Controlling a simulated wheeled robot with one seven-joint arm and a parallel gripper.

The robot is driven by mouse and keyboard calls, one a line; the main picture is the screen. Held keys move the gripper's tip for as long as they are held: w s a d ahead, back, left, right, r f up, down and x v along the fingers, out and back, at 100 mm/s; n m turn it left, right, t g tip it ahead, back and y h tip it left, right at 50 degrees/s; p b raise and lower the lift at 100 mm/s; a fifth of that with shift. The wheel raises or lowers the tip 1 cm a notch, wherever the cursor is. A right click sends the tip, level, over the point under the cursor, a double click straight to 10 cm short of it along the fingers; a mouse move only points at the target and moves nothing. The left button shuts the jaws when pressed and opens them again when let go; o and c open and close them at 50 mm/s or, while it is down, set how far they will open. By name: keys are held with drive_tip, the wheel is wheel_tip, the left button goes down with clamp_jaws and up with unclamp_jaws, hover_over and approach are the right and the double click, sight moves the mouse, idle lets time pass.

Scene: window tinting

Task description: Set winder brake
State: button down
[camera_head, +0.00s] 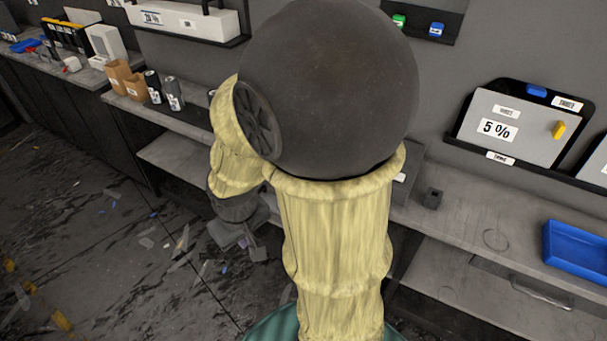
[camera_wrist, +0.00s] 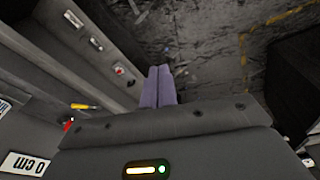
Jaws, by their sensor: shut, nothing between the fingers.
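My gripper (camera_wrist: 160,72) shows in the wrist view as two grey-purple fingers lying side by side, shut with nothing between them. They point over the dark floor. In the head view my gripper (camera_head: 246,240) hangs low, partly hidden behind my arm, in front of the bench. I cannot pick out the winder brake for certain. In the wrist view a small red part (camera_wrist: 119,71) sits on a pale plate on the grey bench, left of the fingers and apart from them. A dark part lies beside it; both are too small to identify.
A 5 % panel (camera_head: 510,130) and a blue tray (camera_head: 575,248) are at right. Scraps litter the open floor (camera_head: 90,200). My arm hides the middle.

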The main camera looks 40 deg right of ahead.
drive_tip(key=s+d+f+n+g+h+b, duration=0.1)
drive_tip(key=d+f+n+g+h+b, duration=0.4)
drive_tip(key=d+f+n+h+b, duration=0.8)
drive_tip(key=w+d+f+n+t+h+b, duration=0.1)
drive_tip(key=w+d+f+n+t+b, duration=0.1)
drive_tip(key=w+d+f+n+t, duration=0.2)
drive_tip(key=w+d+f+n+t+h+b, duration=0.2)
drive_tip(key=w+d+n+t, duration=0.4)
drive_tip(key=w+n, duration=0.4)
wheel_tip(320, 180, down, 2)
drive_tip(key=shift+w+f+t+h+b, duration=0.2)
drive_tip(key=shift+w+t+h+b, duration=0.1)
drive_tip(key=shift+w+b, duration=0.45)
drive_tip(key=shift+w+d, duration=0.1)
drive_tip(key=shift+w, duration=0.05)
